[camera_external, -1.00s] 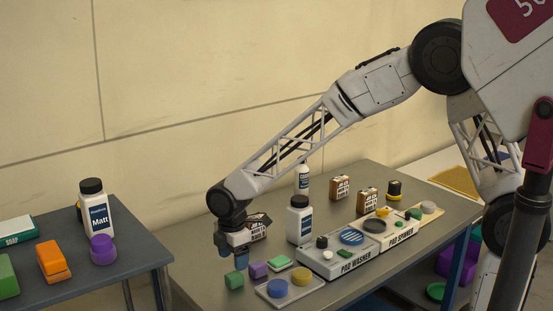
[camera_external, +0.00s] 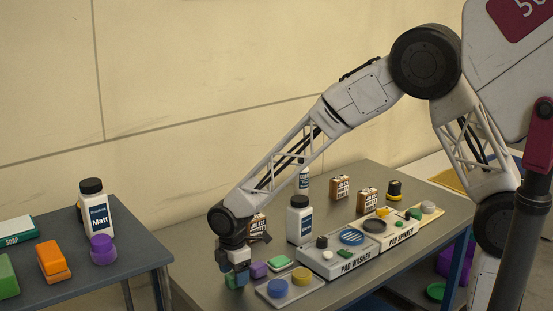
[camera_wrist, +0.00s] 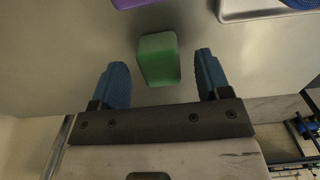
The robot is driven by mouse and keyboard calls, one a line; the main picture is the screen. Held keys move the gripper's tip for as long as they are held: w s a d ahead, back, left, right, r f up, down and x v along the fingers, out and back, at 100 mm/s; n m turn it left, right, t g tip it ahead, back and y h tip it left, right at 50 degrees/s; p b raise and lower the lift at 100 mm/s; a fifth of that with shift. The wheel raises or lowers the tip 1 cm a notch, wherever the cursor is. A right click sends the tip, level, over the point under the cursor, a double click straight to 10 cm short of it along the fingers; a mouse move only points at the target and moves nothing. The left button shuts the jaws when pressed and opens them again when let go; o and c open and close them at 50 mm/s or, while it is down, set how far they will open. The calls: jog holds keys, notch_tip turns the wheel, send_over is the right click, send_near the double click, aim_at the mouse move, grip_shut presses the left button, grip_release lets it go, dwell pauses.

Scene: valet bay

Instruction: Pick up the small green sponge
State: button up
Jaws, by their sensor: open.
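The small green sponge (camera_wrist: 159,59) is a green block on the grey table. In the wrist view it lies between the lines of my two blue fingertips and slightly beyond them, with a gap on each side. My gripper (camera_wrist: 160,82) is open and empty. In the external view my gripper (camera_external: 236,278) is low over the table's near left part, and its fingers hide most of the green sponge (camera_external: 231,283).
A purple block (camera_external: 258,270) sits just right of my gripper. A tray (camera_external: 268,298) with blue and yellow round pads is close by on the right, with a green and white sponge (camera_external: 280,262) behind it. A white bottle (camera_external: 300,222) and the pad washer (camera_external: 340,262) stand farther right.

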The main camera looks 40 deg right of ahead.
jog(key=shift+f, duration=0.65)
jog(key=shift+c, duration=0.3)
jog(key=c, duration=0.9)
